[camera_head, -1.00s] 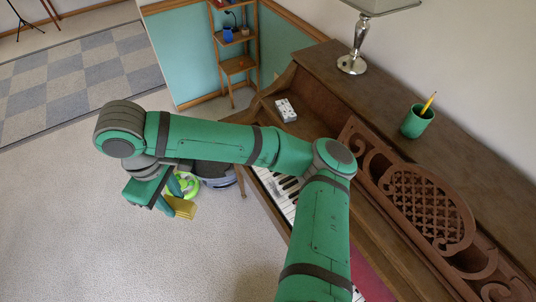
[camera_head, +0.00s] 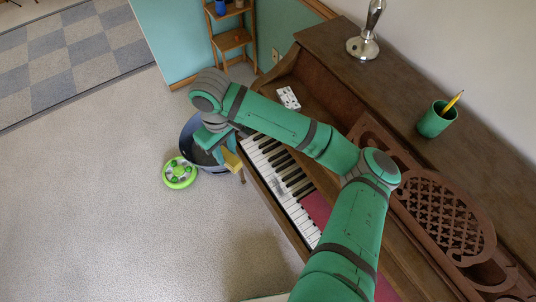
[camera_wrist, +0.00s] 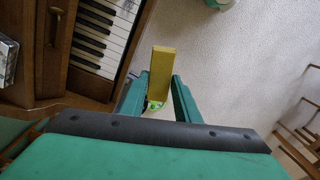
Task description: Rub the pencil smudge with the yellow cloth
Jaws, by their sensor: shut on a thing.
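The yellow cloth (camera_head: 232,160) is a folded block held in my gripper (camera_head: 227,153), beside the left end of the piano keyboard (camera_head: 262,150). In the wrist view the cloth (camera_wrist: 161,70) stands between the two green fingers of my gripper (camera_wrist: 159,88), which are shut on it. The cloth shows over the carpet there, apart from the keys (camera_wrist: 100,35). A grey patch that looks like the pencil smudge (camera_head: 279,187) lies across the white keys near the middle of the visible keyboard. Part of the keyboard is hidden under my arm.
A dark round tub (camera_head: 190,135) and a bright green wheel-like object (camera_head: 180,173) are on the carpet by the piano. A patterned box (camera_head: 288,98), a silver lamp (camera_head: 363,45) and a green pencil cup (camera_head: 436,120) are on the piano.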

